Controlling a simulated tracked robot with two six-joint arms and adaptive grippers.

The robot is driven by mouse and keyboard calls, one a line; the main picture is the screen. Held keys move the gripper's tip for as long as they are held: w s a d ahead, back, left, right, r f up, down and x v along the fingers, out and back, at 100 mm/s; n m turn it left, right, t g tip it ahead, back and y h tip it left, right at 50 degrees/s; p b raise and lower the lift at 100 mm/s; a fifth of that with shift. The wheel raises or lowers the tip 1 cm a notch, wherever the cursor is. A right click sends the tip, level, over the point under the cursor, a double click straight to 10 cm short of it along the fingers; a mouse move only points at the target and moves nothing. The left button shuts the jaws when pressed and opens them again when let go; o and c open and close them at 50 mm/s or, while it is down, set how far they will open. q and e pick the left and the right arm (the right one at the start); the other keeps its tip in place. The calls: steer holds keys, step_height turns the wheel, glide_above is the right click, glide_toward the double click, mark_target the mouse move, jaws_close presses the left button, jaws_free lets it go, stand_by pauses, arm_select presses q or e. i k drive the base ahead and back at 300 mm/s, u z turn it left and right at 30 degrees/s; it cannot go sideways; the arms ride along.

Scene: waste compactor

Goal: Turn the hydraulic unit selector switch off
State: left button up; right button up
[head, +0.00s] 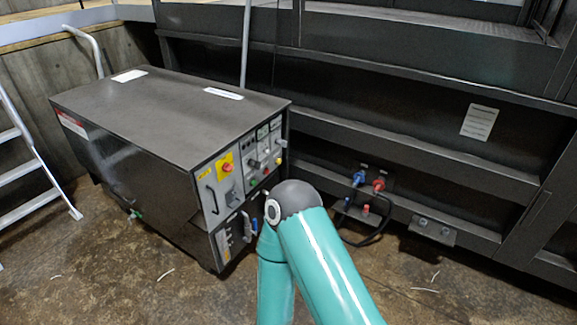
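The hydraulic unit (165,100) is a dark metal box on the floor at left centre in the head view. A light grey control panel (211,205) covers part of its right-hand end. The panel has a red rotary knob on a yellow plate (226,167), small knobs, and green, red and yellow buttons. The selector switch is too small to pick out with certainty, and its position cannot be read. One teal arm of mine, with a dark grey joint, rises in front of the panel's lower right part. Neither gripper shows.
A dark ribbed machine wall (400,130) runs behind and right of the unit. Red and blue hose couplings (359,178) with a black hose sit low on it. A metal ladder (30,165) leans at far left. The concrete floor (130,280) in front is mostly clear.

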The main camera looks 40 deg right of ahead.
mark_target(257, 165)
steer(key=u, duration=1.5)
steer(key=i, duration=0.1)
steer(key=z, duration=2.6)
steer(key=k, duration=0.85)
steer(key=z, duration=0.2)
steer(key=i, duration=0.85)
steer(key=u, duration=0.25)
steer(key=k, duration=0.4)
steer(key=z, duration=0.8)
steer(key=i, duration=1.25)
steer(key=z, duration=0.15)
